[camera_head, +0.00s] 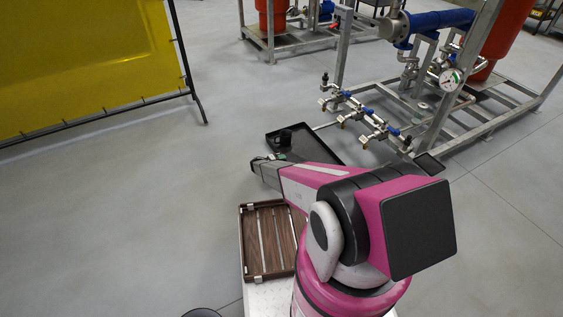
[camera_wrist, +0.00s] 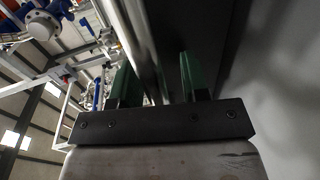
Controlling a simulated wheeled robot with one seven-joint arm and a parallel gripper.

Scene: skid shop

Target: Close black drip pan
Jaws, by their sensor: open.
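The black drip pan (camera_head: 322,148) is a shallow dark tray low beside the pipe skid, in front of a row of valves. It sticks out from the skid toward the left, and my arm hides its near side. In the wrist view my gripper (camera_wrist: 156,78) is open, with two green fingers apart. A shiny metal edge runs between them, and a dark surface, apparently the pan, fills the area behind and right of the right finger. Contact cannot be told.
The metal skid frame (camera_head: 440,150) with valves (camera_head: 365,122) and a gauge (camera_head: 449,80) stands right of the pan. A brown slatted tray (camera_head: 262,240) is in front of me. A yellow screen (camera_head: 85,65) stands back left. The floor (camera_head: 140,210) on the left is clear.

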